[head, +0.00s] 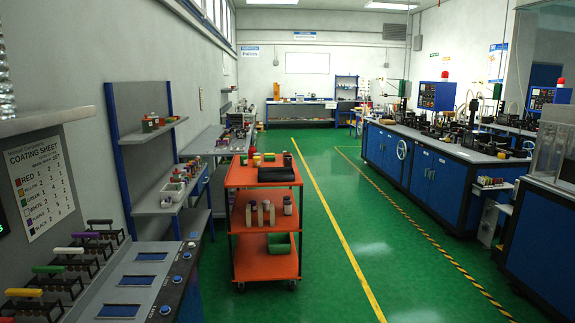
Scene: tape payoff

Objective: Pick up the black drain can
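I cannot clearly tell which thing is the black drain can. A small dark upright container (287,159) stands at the back right of the top shelf of the orange cart (238,178). A dark can with a pale band (287,205) stands at the right of the cart's middle shelf. Both are too small to read. Neither of my grippers shows in the head view.
A black tray (276,174) lies on the cart's top, and a green bin (279,243) is on its bottom shelf. A control console (135,284) is at front left. Blue workbenches (425,172) line the right. The green floor (345,215) between is clear.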

